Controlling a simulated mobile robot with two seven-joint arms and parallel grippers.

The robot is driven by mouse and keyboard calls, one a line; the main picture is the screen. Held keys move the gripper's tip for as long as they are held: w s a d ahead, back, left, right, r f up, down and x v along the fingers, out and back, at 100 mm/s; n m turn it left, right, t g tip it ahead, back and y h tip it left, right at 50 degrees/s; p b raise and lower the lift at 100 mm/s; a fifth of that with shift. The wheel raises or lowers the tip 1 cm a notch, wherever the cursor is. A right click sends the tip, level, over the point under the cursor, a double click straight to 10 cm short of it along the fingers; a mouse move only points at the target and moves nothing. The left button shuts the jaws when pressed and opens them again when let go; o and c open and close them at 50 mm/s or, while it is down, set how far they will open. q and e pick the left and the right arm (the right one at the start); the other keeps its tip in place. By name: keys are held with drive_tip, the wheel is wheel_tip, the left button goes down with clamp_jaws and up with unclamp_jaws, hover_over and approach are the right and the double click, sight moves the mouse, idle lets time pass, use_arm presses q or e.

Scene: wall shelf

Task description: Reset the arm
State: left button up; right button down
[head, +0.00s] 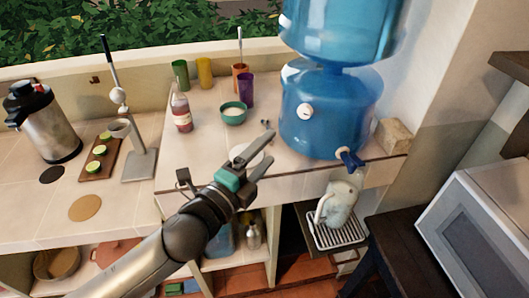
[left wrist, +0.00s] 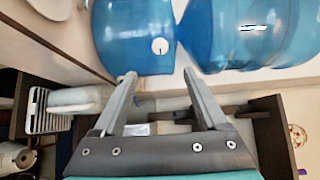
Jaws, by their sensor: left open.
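My left arm (head: 150,258) reaches in from the lower left of the head view. Its left gripper (head: 270,147), with a teal band, is in front of the tiled counter's edge. The jaws are apart with nothing between them. In the left wrist view both fingers of the left gripper (left wrist: 160,74) show spread, with the blue water jugs (left wrist: 130,40) beyond them. My right gripper is not in view.
The blue water dispenser (head: 325,115) stands right of the gripper, and a white pitcher (head: 338,203) sits on a rack (head: 335,235) below its tap. Cups, a bottle (head: 181,112) and a green bowl (head: 233,114) stand behind the gripper. A white microwave (head: 480,235) is at right.

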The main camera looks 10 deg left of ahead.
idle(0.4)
use_arm(q)
drive_tip(key=s+a+f+n+g+y, duration=0.85)
drive_tip(key=s+f+n, duration=0.5)
drive_tip(key=n, duration=0.35)
drive_tip(key=s+a+f+n+g+h, duration=0.1)
drive_tip(key=s+f+n+g, duration=0.35)
drive_tip(key=s, duration=0.55)
wheel_tip(320, 180, down, 30)
drive_tip(key=s+g+b, duration=0.1)
drive_tip(key=s+b, duration=0.1)
drive_tip(key=b, duration=0.6)
drive_tip(key=s+a+f+b, duration=0.1)
drive_tip(key=s+f+b, duration=0.2)
drive_tip(key=s+f, duration=0.4)
drive_tip(key=s+a+f+g+b, duration=0.1)
drive_tip(key=s+f+b, duration=0.2)
drive_tip(key=s+f, duration=0.4)
wheel_tip(320, 180, down, 6)
drive_tip(key=shift+s+a+f+m, duration=0.1)
drive_tip(key=shift+s+a+m, duration=0.25)
drive_tip(key=shift+s+a, duration=0.05)
